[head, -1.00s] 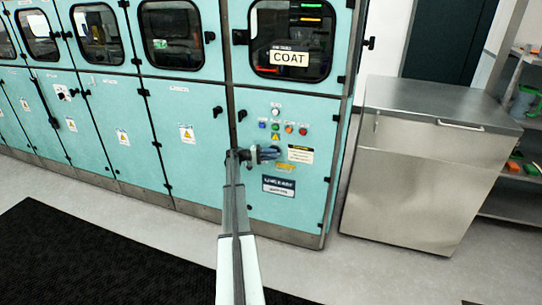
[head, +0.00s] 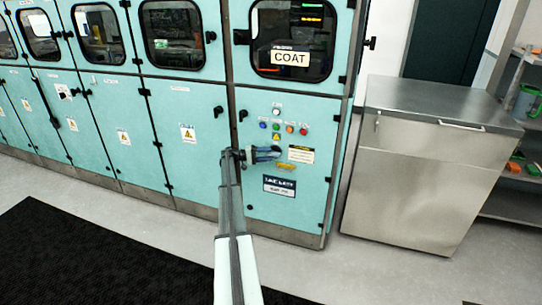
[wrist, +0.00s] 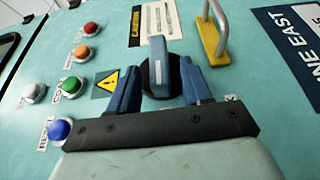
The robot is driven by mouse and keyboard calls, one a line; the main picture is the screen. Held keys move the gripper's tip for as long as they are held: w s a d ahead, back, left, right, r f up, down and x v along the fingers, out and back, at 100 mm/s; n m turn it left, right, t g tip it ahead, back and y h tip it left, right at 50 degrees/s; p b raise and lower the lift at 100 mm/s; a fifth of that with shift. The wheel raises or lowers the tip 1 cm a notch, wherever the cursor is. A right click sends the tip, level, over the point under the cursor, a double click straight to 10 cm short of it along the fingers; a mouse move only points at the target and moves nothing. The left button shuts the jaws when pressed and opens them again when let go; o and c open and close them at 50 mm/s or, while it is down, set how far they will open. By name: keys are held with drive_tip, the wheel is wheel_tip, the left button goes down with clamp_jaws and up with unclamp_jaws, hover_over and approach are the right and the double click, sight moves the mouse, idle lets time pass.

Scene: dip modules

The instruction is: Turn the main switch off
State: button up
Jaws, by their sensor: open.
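The main switch (wrist: 158,62) is a blue-grey lever on a round black base, set on the teal cabinet front in the wrist view. My gripper (wrist: 161,72) is open, with one blue finger on either side of the lever. I cannot tell whether either finger touches it. In the head view my gripper (head: 266,154) is at the lower door of the cabinet, below the coloured buttons, and it largely hides the switch.
Red, orange, green, white and blue buttons (wrist: 60,130) lie left of the fingers. A yellow bracket with a metal loop (wrist: 211,40) stands out just right of the lever. A steel cabinet (head: 420,170) stands to the right in the head view.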

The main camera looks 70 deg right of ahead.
drive_tip(key=v, duration=1)
drive_tip(key=shift+w, duration=0.4)
drive_tip(key=shift+a, duration=0.15)
